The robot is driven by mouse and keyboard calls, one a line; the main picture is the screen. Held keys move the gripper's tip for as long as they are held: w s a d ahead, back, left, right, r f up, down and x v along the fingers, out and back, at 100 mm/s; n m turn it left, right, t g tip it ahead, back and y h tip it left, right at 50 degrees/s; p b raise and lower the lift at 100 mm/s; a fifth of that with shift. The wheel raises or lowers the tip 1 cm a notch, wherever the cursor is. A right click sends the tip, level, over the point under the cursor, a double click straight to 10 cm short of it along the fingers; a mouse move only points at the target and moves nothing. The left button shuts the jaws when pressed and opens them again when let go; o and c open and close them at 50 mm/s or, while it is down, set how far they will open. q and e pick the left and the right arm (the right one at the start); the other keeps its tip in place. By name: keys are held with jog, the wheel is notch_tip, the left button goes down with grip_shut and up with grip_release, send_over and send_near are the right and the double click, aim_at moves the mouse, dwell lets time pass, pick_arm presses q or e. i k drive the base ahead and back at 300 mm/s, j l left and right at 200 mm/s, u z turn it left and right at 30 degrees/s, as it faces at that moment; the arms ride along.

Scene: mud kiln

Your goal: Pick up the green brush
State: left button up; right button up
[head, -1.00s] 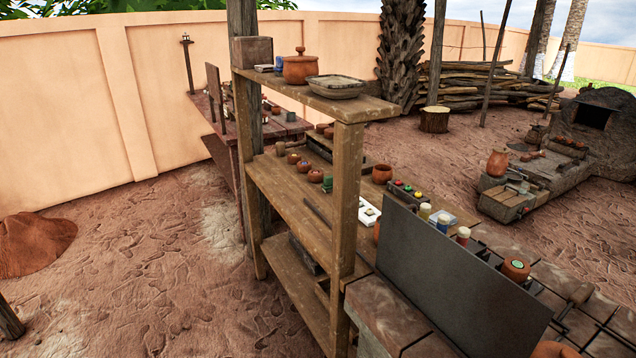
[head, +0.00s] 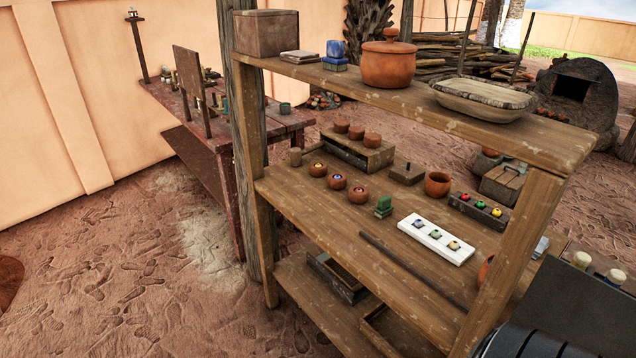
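A small green item (head: 384,205) stands on the middle board of the wooden shelf (head: 310,205), between several small round clay pots and a white tray (head: 436,238). It is the clearest green thing there, but it is too small to tell for sure that it is a brush. It looks upright and blocky, with nothing covering it. Neither of my grippers is in view.
A thin dark rod (head: 412,270) lies along the middle board's front. A dark panel (head: 575,305) fills the lower right. Open ground lies left.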

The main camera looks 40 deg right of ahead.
aim_at(384, 209)
jog(key=i+z, duration=0.3)
jog(key=i, duration=0.2)
jog(key=i+j+z, duration=0.35)
jog(key=i, duration=0.15)
jog(key=i+j+z, duration=0.3)
jog(key=i, duration=0.2)
jog(key=i+l, duration=0.05)
